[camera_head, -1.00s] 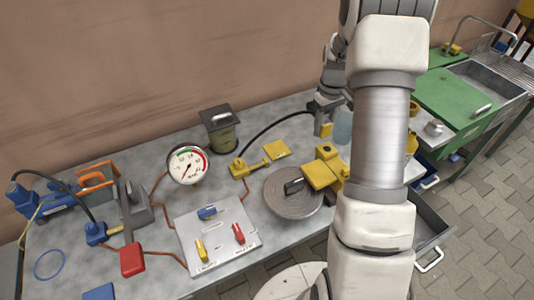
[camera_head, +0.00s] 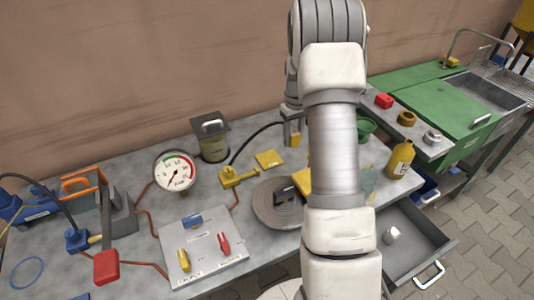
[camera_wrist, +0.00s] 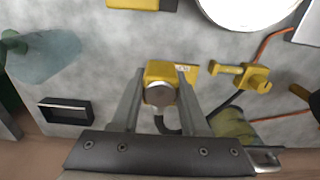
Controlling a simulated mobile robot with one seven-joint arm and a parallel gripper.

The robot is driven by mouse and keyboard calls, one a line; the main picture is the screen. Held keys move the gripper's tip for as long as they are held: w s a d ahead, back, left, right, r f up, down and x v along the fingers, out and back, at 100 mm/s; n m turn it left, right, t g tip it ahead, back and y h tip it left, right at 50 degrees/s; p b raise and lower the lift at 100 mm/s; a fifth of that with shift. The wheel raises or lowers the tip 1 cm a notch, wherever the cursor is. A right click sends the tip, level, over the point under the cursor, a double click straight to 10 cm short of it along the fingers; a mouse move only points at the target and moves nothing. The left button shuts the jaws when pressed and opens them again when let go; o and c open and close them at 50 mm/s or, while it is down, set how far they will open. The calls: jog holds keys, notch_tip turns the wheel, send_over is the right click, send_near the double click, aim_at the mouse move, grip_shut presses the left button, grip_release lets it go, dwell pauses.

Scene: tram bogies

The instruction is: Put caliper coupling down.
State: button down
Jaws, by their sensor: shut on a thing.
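The caliper coupling (camera_wrist: 160,73) is a yellow block with a round silver end, between my fingers in the wrist view. My gripper (camera_wrist: 160,95) is shut on it. In the head view my gripper (camera_head: 293,142) is at the back of the grey bench, right of a flat yellow plate (camera_head: 270,159). A black hose (camera_head: 256,140) runs from a yellow fitting (camera_head: 236,176) to the held coupling. In the wrist view the yellow plate (camera_wrist: 189,72) shows partly behind the coupling. I cannot tell whether the coupling touches the bench.
A pressure gauge (camera_head: 176,170), a lidded pot (camera_head: 213,140) and a valve board (camera_head: 202,247) stand to the left. A grey disc (camera_head: 268,217) lies in front. A black frame (camera_wrist: 65,110) and a translucent teal object (camera_wrist: 45,57) show in the wrist view. An open drawer (camera_head: 440,240) juts out right.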

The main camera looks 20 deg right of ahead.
send_over(269, 159)
notch_tip(269, 159, down, 5)
jog(key=shift+w, duration=0.1)
jog(key=shift+f, duration=1.95)
jog(key=shift+f+b, duration=0.55)
jog(key=shift+b, duration=0.05)
jog(key=shift+f, duration=0.1)
jog(key=shift+c, duration=2.1)
grip_release()
